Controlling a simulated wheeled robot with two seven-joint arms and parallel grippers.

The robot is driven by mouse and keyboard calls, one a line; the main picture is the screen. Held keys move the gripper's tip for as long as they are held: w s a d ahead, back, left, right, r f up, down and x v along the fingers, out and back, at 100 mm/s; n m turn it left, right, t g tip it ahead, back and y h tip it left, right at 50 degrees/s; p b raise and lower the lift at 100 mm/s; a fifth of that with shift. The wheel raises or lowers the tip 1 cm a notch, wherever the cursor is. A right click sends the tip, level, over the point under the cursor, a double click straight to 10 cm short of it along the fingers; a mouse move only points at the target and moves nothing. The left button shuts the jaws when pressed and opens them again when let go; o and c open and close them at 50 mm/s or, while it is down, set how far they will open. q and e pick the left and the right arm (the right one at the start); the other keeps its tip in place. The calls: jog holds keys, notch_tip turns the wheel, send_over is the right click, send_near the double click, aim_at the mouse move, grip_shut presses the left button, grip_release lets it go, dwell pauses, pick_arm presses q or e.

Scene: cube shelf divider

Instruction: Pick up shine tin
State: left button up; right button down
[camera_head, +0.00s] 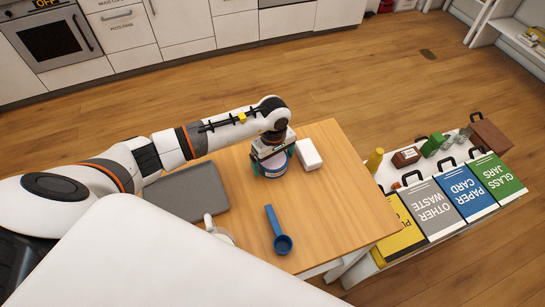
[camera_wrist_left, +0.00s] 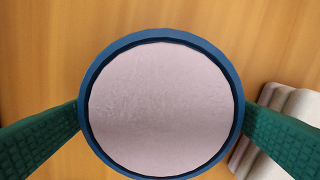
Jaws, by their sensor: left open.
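The shine tin (camera_head: 271,170) stands upright on the wooden table, a round tin with a blue rim. Its pale, pinkish top (camera_wrist_left: 160,108) fills the middle of the left wrist view. My left gripper (camera_head: 272,158) is directly over the tin, pointing down. It is open, with one green finger on each side of the tin. In the left wrist view the fingers look very close to the rim; I cannot tell whether they touch it. The gripper hides part of the tin in the head view. My right gripper is not in view.
A white block-like item (camera_head: 309,155) is close to the tin's right. A grey tray (camera_head: 188,192), a white mug (camera_head: 219,232) and a blue scoop (camera_head: 279,232) lie on the table (camera_head: 335,205). Labelled waste bins (camera_head: 437,210) stand beyond its right edge.

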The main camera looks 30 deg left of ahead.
pick_arm(q)
jog(key=shift+f, duration=0.3)
jog(key=c, duration=1.1)
jog(key=shift+w, duration=0.1)
jog(key=shift+c, duration=0.2)
jog(key=shift+r, duration=0.15)
